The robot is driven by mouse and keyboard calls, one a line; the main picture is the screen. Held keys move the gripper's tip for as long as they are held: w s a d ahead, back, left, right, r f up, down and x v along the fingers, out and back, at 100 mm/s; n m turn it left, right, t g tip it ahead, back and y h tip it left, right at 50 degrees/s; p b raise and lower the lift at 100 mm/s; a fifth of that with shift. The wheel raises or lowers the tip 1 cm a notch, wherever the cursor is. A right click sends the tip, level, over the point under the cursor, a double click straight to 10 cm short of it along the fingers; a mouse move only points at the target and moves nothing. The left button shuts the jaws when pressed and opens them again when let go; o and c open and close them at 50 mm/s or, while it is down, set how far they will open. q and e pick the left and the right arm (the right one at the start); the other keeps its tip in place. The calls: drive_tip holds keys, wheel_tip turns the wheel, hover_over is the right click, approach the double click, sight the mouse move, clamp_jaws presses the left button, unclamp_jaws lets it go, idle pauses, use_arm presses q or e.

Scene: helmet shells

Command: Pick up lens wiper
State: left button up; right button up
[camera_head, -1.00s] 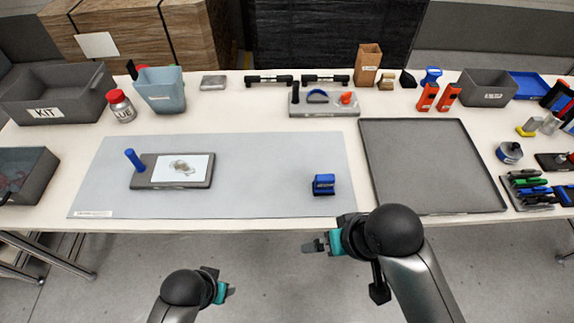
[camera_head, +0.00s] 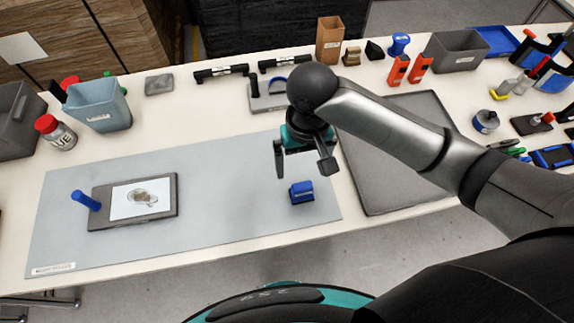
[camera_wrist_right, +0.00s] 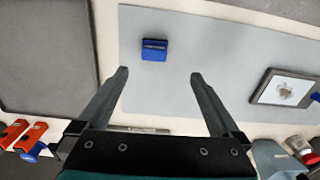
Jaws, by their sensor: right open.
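A small blue block-like item (camera_head: 301,192), which looks like the lens wiper, sits on the right part of the grey-blue mat (camera_head: 225,200). In the right wrist view the blue item (camera_wrist_right: 154,49) is near the top, a little beyond the fingertips and between their lines. My right gripper (camera_head: 303,162) is open and empty above the mat, just behind the blue item in the head view. Its two fingers are wide apart in the right wrist view (camera_wrist_right: 158,75). My left gripper is not in view.
A dark plate with a white panel (camera_head: 140,198) and a blue peg (camera_head: 85,200) lie on the mat's left. A large grey tray (camera_head: 375,195) is right of the mat, partly hidden by my right arm. The mat's middle is clear.

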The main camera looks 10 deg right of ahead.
sight(303, 186)
wheel_tip(303, 186, down, 9)
drive_tip(key=shift+d+f+b, duration=0.15)
drive_tip(key=shift+f+b, duration=0.05)
drive_tip(key=shift+b, duration=0.95)
drive_tip(key=shift+w+d+f+b, duration=0.1)
drive_tip(key=shift+w+f+b, duration=0.15)
drive_tip(key=shift+f, duration=0.7)
drive_tip(key=shift+w+d+f+b, duration=0.1)
drive_tip(key=shift+f+b, duration=0.15)
drive_tip(key=shift+f, duration=0.65)
drive_tip(key=shift+w+d+f+b, duration=0.1)
drive_tip(key=shift+w+f+b, duration=0.15)
drive_tip(key=shift+f, duration=0.7)
drive_tip(key=shift+c, duration=0.2)
drive_tip(key=c, duration=1.3)
drive_tip(key=shift+c, duration=0.2)
drive_tip(key=shift+r, duration=0.1)
wheel_tip(303, 186, up, 20)
drive_tip(key=p, duration=0.4)
drive_tip(key=shift+p, duration=0.35)
